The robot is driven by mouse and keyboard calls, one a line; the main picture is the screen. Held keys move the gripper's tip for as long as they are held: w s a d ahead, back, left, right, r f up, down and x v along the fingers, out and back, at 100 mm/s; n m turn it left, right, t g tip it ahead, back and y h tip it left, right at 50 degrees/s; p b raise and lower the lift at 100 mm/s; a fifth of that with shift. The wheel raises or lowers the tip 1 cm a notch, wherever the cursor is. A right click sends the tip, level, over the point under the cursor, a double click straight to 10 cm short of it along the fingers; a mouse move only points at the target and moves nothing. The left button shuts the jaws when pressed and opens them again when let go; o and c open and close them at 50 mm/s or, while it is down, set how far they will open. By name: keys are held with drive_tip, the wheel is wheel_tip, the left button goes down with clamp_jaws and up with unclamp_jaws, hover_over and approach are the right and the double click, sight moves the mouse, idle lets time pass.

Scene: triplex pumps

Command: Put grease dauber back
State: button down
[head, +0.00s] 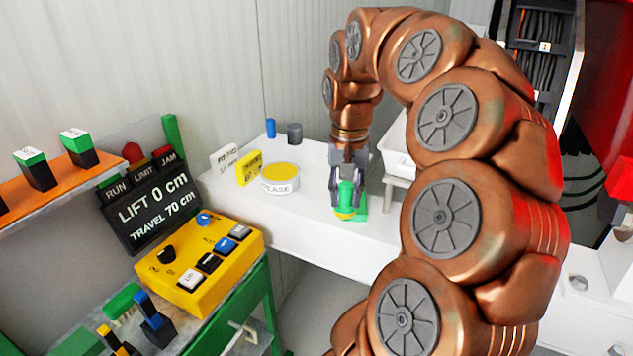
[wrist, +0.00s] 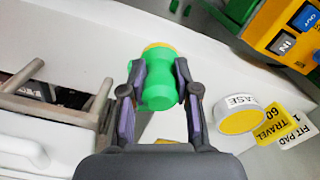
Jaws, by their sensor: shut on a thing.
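The grease dauber (head: 346,193) has a green grip and a yellow end. My gripper (head: 347,188) is shut on its green grip over the white bench, with the yellow end lowest. In the wrist view the dauber (wrist: 158,84) sits between both fingers (wrist: 155,92), its yellow end pointing away from the palm. A green piece (head: 361,203) shows just right of the dauber; I cannot tell whether they touch. The white grease tub (head: 281,186) with a yellow top stands to the left, apart from the dauber. It also shows in the wrist view (wrist: 240,121).
A yellow block (head: 249,168), a white labelled block (head: 225,157), a blue cylinder (head: 270,128) and a grey cylinder (head: 294,133) stand around the tub. A white bin (head: 397,155) is right of my gripper. A yellow control box (head: 200,266) is at front left.

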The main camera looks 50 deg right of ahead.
drive_tip(key=w+d+p, duration=0.1)
drive_tip(key=w, duration=0.2)
drive_tip(key=w+d+p, duration=0.1)
drive_tip(key=w, duration=0.3)
drive_tip(key=w+d+f+p, duration=0.1)
drive_tip(key=w+d, duration=0.1)
drive_tip(key=w, duration=0.2)
drive_tip(key=shift+w+d+p, duration=0.1)
drive_tip(key=shift+w+p, duration=0.05)
drive_tip(key=shift+p, duration=0.25)
drive_tip(key=shift+f+p, duration=0.8)
drive_tip(key=shift+f, duration=1.05)
drive_tip(key=shift+f, duration=0.15)
drive_tip(key=c, duration=0.9)
unclamp_jaws()
drive_tip(key=shift+o, duration=0.2)
wheel_tip(320, 180, up, 12)
drive_tip(key=b, duration=0.3)
drive_tip(key=shift+r, duration=0.2)
